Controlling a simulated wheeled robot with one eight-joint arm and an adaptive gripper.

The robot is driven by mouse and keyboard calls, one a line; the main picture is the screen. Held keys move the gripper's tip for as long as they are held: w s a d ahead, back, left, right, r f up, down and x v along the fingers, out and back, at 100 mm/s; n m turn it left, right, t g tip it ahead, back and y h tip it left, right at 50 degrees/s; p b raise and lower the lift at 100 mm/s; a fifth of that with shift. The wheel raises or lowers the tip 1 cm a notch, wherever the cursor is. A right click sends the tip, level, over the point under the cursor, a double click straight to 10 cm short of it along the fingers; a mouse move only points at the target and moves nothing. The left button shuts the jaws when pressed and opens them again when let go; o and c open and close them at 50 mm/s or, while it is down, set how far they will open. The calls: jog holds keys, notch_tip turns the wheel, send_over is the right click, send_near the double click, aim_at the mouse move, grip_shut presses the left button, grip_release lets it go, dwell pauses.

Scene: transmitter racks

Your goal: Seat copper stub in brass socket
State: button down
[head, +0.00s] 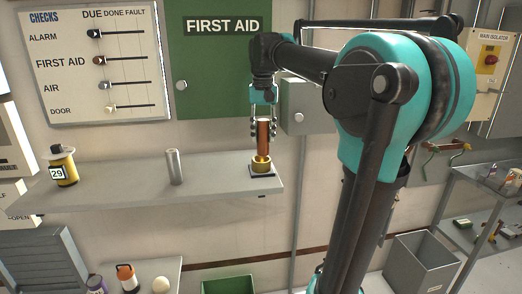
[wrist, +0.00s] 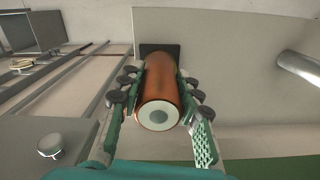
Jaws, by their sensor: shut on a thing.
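The copper stub (head: 263,138) is upright in my gripper (head: 263,128), which is shut on its sides near the upper part. The brass socket (head: 261,168) sits on a dark square base near the right end of the grey shelf. The stub's lower end is at the socket's mouth; I cannot tell whether it is inside or just above. In the wrist view, the stub (wrist: 162,92) shows its pale top end between the fingers (wrist: 158,98). The stub hides the brass socket there; only the dark base (wrist: 172,50) shows behind it.
A metal cylinder (head: 174,167) stands on the shelf (head: 120,186) left of the socket. A yellow-and-black item tagged 29 (head: 64,168) is at the far left. The green first-aid cabinet (head: 215,75) is behind my gripper, with a grey box (head: 304,107) to the right.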

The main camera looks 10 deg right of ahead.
aim_at(261, 137)
jog(key=w, duration=0.3)
jog(key=shift+w, duration=0.4)
jog(key=shift+f, duration=0.9)
jog(key=shift+s+f, duration=0.2)
jog(key=shift+f, duration=2.45)
jog(key=c, duration=1)
grip_release()
jog(key=shift+c, duration=0.2)
jog(key=shift+r, duration=0.15)
notch_tip(261, 137, up, 12)
jog(key=shift+f, duration=0.1)
